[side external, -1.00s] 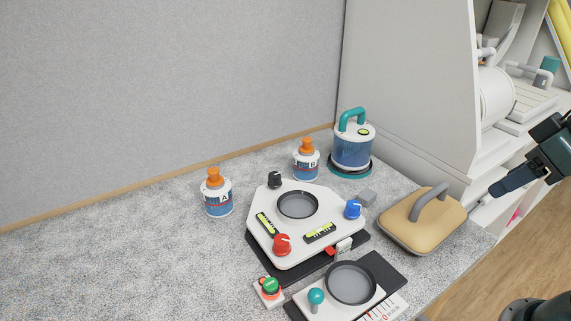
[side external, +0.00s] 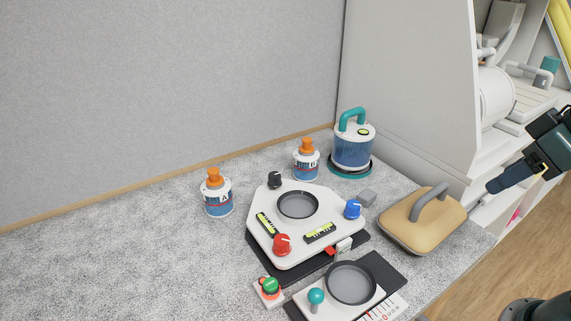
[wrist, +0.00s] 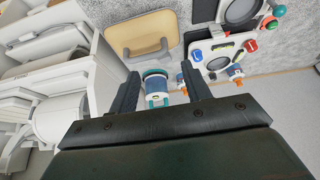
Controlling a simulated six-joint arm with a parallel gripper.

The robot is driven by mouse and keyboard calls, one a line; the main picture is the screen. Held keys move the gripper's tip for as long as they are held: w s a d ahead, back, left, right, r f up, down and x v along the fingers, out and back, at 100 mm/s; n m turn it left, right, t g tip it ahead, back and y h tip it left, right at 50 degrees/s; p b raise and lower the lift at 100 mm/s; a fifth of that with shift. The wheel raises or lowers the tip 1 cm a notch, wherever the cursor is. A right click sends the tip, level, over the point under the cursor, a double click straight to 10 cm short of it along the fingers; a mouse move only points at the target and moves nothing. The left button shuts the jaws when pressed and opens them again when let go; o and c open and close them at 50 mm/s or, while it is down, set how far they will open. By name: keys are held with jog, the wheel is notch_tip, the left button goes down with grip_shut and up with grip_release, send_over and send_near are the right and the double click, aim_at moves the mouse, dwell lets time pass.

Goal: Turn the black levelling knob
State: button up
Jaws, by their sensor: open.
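The black levelling knob (side external: 275,179) stands upright at the back left corner of the white three-cornered levelling plate (side external: 290,258). The same plate also has a blue knob (side external: 353,209) at its right and a red knob (side external: 282,244) at its front. My gripper (side external: 494,186) is at the right edge of the side view, past the table edge and well away from the black knob. In the wrist view my gripper (wrist: 160,77) is open, with nothing between its fingers. The black knob is small there, beyond the right finger.
A tan block with a grey handle (side external: 400,228) lies between the plate and my gripper. A green button (side external: 270,285) sits in front. The table's left side is clear.

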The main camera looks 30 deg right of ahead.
jog(key=w+a+r+n+y, duration=0.1)
jog(key=w+a+r+n, duration=0.25)
jog(key=w, duration=0.55)
jog(key=n+g+y, duration=0.3)
jog(key=n+g, duration=0.1)
jog(key=n, duration=0.6)
send_over(275, 175)
jog(key=s+d, duration=0.2)
jog(key=d, duration=0.3)
notch_tip(275, 175, down, 6)
jog(key=shift+s, duration=0.2)
jog(key=shift+f, duration=0.25)
jog(key=x, duration=1.3)
jog(key=shift+w+a+f, duration=0.1)
jog(key=shift+w+f, duration=0.1)
jog(key=shift+w, duration=0.05)
jog(key=c, duration=1)
